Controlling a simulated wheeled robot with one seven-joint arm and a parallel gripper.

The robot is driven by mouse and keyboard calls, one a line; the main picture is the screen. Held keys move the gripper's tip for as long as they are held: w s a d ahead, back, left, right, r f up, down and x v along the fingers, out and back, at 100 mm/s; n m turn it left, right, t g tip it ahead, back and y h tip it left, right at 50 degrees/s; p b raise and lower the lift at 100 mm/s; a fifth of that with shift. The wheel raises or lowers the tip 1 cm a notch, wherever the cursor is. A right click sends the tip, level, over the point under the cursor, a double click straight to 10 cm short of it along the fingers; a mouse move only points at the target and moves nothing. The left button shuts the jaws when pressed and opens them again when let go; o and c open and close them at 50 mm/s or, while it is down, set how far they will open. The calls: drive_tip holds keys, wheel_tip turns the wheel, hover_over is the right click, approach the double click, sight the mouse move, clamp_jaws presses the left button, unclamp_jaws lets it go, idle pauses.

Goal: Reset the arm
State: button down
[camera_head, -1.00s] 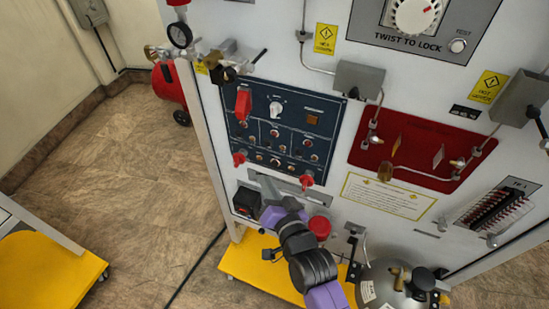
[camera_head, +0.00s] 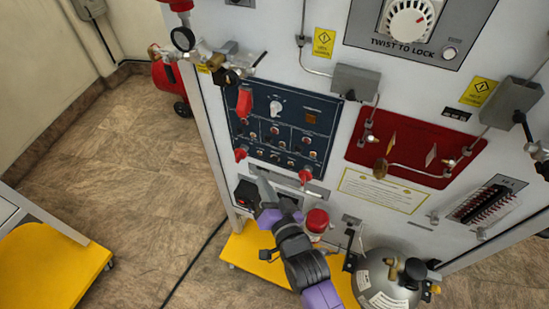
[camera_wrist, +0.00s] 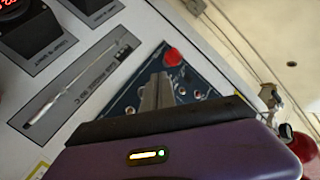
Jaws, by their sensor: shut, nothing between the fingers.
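My gripper (camera_head: 262,184) is at the end of my purple and dark grey arm, in front of the white trainer panel (camera_head: 415,219). It appears just below the blue control panel (camera_head: 283,125) and beside a small black box (camera_head: 247,195). In the wrist view, the two grey fingers of my gripper (camera_wrist: 157,92) are together and empty. They point toward the blue panel (camera_wrist: 128,98), where a red knob (camera_wrist: 173,57) shows beyond the tips. I cannot tell the exact gap between the fingertips and the panel.
A red-capped container (camera_head: 317,220) stands close beside my arm. A grey metal tank (camera_head: 390,285) sits on the yellow base at lower right. Red valve handles (camera_head: 244,102) stick out from the panel. Open tiled floor (camera_head: 120,170) lies to the left.

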idle(0.3)
wheel_tip(320, 180, up, 5)
drive_tip(key=s+d+n+t, duration=0.2)
drive_tip(key=s+d, duration=0.1)
drive_tip(key=s+d+h+b, duration=0.1)
drive_tip(key=s+d+h, duration=0.1)
drive_tip(key=s+d, duration=0.5)
drive_tip(key=s+d+r+g+h+b, duration=0.1)
drive_tip(key=s+d, duration=0.6)
drive_tip(key=s, duration=0.9)
drive_tip(key=s+d+r+g+h+b, duration=0.1)
drive_tip(key=s+d+h+b, duration=0.1)
drive_tip(key=s+d+h, duration=0.2)
drive_tip(key=s+d, duration=0.3)
drive_tip(key=s, duration=0.4)
drive_tip(key=shift+s+d+r, duration=0.2)
drive_tip(key=shift+s+d, duration=0.2)
